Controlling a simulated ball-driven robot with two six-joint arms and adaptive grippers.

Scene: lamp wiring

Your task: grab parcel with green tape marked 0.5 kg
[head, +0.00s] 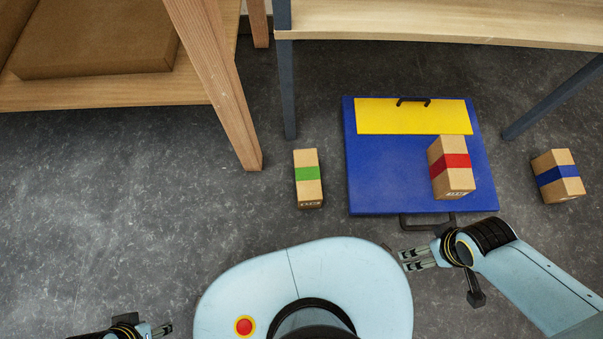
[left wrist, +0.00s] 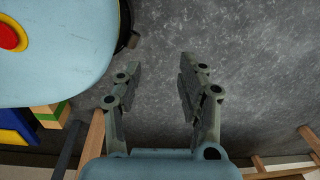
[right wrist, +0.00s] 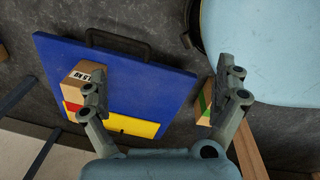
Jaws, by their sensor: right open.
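The parcel with green tape (head: 308,188) stands on the grey floor, left of the blue board; its small label is too small to read. It shows partly behind a finger in the right wrist view (right wrist: 202,113) and at the left in the left wrist view (left wrist: 45,122). My right gripper (head: 405,260) is open and empty, to the right of and nearer than this parcel, below the blue board. My left gripper (head: 168,328) is at the bottom left of the head view, apart from the parcel; its fingers are spread and empty in the left wrist view (left wrist: 160,78).
A parcel with red tape (head: 449,162) stands on the blue board (head: 385,180), which has a yellow panel (head: 400,116) and dark handles. A parcel with blue tape (head: 556,174) stands at the right. A wooden leg (head: 232,110) is left of the green-taped parcel. Floor at left is clear.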

